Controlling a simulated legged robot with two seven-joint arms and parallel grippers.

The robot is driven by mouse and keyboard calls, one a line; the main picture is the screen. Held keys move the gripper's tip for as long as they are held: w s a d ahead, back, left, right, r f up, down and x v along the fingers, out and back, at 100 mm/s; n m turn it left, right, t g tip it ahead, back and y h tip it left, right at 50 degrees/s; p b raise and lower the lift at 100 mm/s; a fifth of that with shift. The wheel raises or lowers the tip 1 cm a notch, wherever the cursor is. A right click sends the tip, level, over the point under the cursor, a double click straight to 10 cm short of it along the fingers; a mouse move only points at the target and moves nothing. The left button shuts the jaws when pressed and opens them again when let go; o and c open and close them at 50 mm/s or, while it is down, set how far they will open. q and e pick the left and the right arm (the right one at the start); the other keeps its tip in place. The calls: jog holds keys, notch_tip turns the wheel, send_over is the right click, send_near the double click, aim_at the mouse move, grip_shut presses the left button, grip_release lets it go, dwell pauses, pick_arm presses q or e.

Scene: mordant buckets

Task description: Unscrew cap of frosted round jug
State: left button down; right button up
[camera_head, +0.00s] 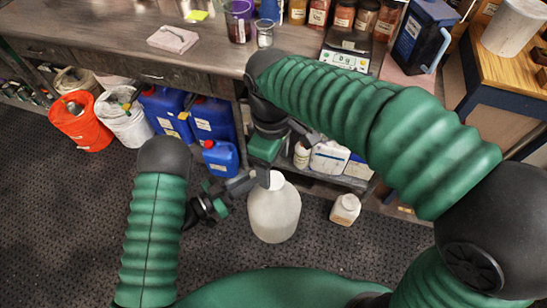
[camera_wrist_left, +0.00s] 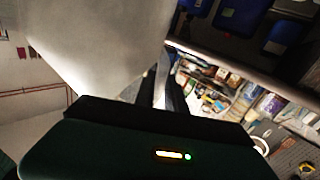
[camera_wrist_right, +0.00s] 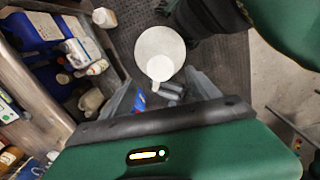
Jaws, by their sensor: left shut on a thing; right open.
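The frosted round jug (camera_head: 274,216) stands upright on the floor in front of the bench, with its pale cap (camera_head: 277,181) on top. My left gripper (camera_head: 247,183) reaches in from the left at the jug's upper side. In the left wrist view the jug (camera_wrist_left: 100,45) looms large, and the fingers are shut on a thin pale part of it, seemingly the handle. My right gripper (camera_head: 264,178) points down just beside the cap. In the right wrist view its fingers (camera_wrist_right: 163,90) are open and empty, with the cap (camera_wrist_right: 159,68) just beyond them.
A small white bottle (camera_head: 345,209) stands on the floor right of the jug. Blue canisters (camera_head: 212,120), a white bucket (camera_head: 124,118) and an orange bucket (camera_head: 80,122) stand to the left. The bench (camera_head: 130,50) runs along the back. Floor at front left is clear.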

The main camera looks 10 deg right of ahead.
aim_at(274, 180)
jog(key=m, duration=0.2)
jog(key=shift+r+m, duration=0.3)
jog(key=shift+r, duration=0.05)
jog(key=shift+f, duration=0.3)
notch_tip(274, 180, down, 7)
jog(key=shift+w+f, duration=0.1)
jog(key=shift+f, duration=0.1)
jog(key=shift+c, duration=0.3)
jog(key=c, duration=1.4)
jog(key=shift+r, duration=0.25)
jog(key=shift+c, duration=0.2)
jog(key=shift+r, duration=0.95)
